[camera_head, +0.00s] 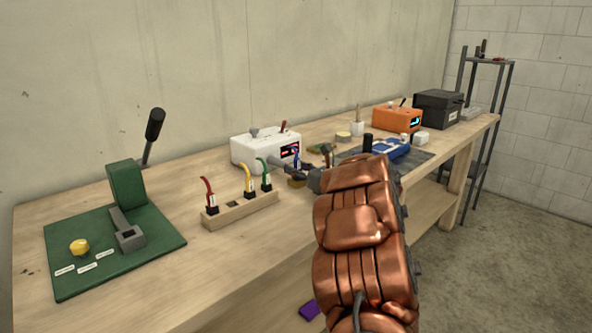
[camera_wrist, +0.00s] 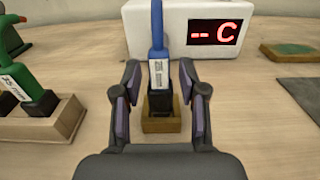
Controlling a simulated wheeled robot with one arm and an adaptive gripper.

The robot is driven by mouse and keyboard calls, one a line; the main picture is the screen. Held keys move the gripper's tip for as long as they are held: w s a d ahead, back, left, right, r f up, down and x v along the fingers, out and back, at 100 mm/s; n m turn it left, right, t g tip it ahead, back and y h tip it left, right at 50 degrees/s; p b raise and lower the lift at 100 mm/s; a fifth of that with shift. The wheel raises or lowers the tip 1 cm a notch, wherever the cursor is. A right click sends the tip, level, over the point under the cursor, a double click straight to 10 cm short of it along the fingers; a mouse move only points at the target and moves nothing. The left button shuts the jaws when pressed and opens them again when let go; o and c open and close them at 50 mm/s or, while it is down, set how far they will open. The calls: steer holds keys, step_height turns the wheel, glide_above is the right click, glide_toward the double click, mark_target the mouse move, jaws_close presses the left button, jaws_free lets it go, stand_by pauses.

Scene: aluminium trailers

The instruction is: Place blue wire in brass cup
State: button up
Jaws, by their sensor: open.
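The blue wire (camera_wrist: 158,60) stands upright, with a white label and a dark lower end. Its lower end is in a small square brass-coloured cup (camera_wrist: 160,126) on the wooden bench. My gripper (camera_wrist: 158,92) is open, with one finger on each side of the wire's labelled part and visible gaps between. In the head view the blue wire (camera_head: 297,156) shows small beyond my arm, and the brass cup (camera_head: 296,184) shows below my gripper (camera_head: 292,170). The inside of the cup is mostly hidden by the wire.
A wooden rack (camera_head: 240,211) at left holds red, yellow and green wires and has an empty slot. A white box with a red display (camera_head: 258,150) stands just behind. A green lever board (camera_head: 70,265) is at far left. A blue device (camera_head: 400,151) lies on a dark mat at right.

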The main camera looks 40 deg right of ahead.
steer(key=shift+r, duration=0.15)
steer(key=shift+r+p, duration=0.15)
steer(key=shift+p, duration=0.3)
steer(key=s+b, duration=0.2)
steer(key=s, duration=1)
steer(key=shift+a, duration=0.1)
